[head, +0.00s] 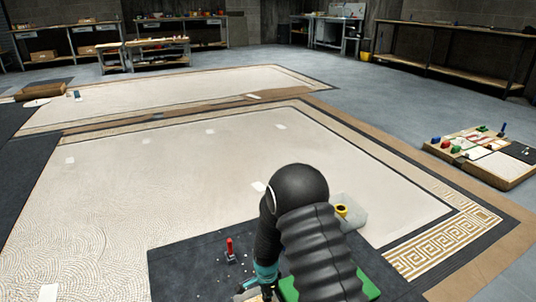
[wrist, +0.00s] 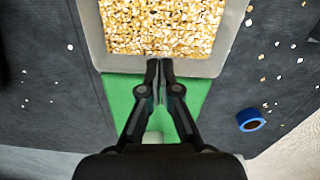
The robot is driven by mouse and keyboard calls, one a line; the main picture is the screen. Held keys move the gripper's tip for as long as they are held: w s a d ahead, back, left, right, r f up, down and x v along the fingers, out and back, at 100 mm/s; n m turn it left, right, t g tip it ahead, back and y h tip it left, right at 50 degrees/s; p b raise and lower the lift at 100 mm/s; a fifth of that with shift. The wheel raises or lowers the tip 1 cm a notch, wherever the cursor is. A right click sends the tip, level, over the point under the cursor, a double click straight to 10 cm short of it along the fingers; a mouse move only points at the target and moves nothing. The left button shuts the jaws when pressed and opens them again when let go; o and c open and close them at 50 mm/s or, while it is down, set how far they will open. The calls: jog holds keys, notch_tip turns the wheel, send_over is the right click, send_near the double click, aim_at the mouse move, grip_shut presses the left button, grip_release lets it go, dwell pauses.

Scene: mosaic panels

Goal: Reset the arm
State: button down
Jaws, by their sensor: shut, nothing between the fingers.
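My gripper (wrist: 160,70) is shut and empty in the wrist view, its fingertips together at the near rim of a grey tray (wrist: 190,68) of gold and white mosaic pieces (wrist: 165,25). The tray sits on a green mat (wrist: 118,90); the gap between fingertips and rim cannot be told. In the head view my dark arm reaches down over the work area and hides most of the tray. The green mat (head: 289,287) shows beside the arm there.
A blue tape roll (wrist: 250,120) lies right of the green mat among scattered chips. A red-handled tool (head: 230,250) stands on the dark mat (head: 185,262). A yellow roll (head: 342,211) is right of my arm. A supply board (head: 500,168) lies far right. The pale panel (head: 200,180) is mostly clear.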

jog(key=s+d+r+n+g, duration=0.2)
jog(key=s+d+r+n, duration=0.1)
jog(key=s+r+n, duration=0.3)
jog(key=s+d+r+n+t+p, duration=0.2)
jog(key=s+d+r, duration=0.2)
jog(key=r, duration=1.1)
jog(key=s+d+r+n+t+p, duration=0.2)
jog(key=s+r, duration=0.7)
jog(key=r, duration=0.6)
jog(key=s+d+r+n+t+p, duration=0.1)
jog(key=s+d+r+t+p, duration=0.2)
jog(key=r, duration=1.3)
jog(key=s+d+p, duration=0.1)
jog(key=s+d, duration=0.2)
jog(key=d, duration=0.1)
jog(key=shift+s+n+t, duration=0.25)
jog(key=shift+n+t, duration=0.15)
